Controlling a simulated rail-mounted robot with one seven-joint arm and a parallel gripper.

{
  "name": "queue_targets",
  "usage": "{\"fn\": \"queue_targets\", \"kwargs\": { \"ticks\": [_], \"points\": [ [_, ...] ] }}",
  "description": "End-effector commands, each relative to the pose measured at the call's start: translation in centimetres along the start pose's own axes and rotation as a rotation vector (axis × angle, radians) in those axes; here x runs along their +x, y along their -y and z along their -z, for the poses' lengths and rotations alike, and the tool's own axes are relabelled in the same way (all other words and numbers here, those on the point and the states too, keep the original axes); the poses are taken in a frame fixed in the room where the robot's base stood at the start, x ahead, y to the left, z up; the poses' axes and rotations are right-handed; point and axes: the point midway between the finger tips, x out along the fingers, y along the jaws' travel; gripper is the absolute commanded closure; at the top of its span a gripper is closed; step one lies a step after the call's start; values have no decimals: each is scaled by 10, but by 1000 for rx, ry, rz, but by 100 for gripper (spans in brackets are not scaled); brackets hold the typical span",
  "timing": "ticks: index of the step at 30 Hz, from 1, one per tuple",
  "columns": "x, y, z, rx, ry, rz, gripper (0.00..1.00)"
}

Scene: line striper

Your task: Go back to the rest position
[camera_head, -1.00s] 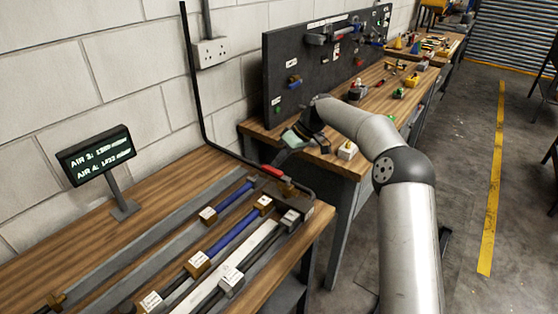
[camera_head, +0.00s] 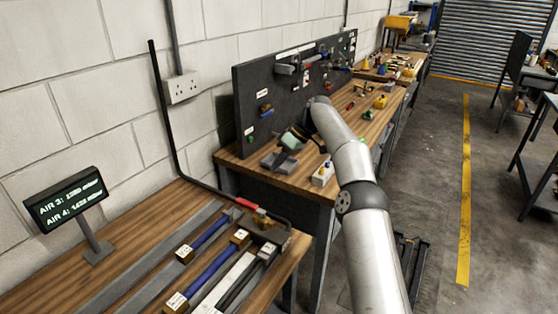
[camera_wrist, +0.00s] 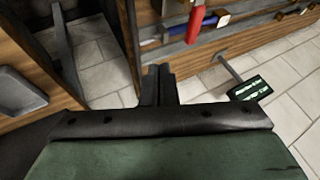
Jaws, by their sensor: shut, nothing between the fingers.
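My gripper (camera_head: 289,141) shows in the head view at the end of my arm, over the left end of the second workbench (camera_head: 225,155) and in front of the dark pegboard (camera_head: 245,105). Its body is green and black. In the wrist view the black fingers (camera_wrist: 158,84) are together, with nothing between them. The red handle (camera_head: 247,205) on the near bench is apart from my gripper. It also shows beyond the fingers in the wrist view (camera_wrist: 195,24).
The near bench (camera_head: 130,235) bears blue and grey bars in brown blocks, and a small display (camera_head: 66,199). A grey tray (camera_head: 281,161) and a white-topped block (camera_head: 323,173) are on the second bench near my gripper.

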Motion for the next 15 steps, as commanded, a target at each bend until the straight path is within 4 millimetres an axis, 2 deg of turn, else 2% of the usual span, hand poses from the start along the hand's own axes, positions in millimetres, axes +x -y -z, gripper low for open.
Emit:
{"fn": "queue_targets", "kwargs": {
  "ticks": [4, 15],
  "points": [
    [-6, 0, 0, 0, 1, 0, 100],
    [-8, 2, 1, 1, 4, -2, 100]
  ]
}}
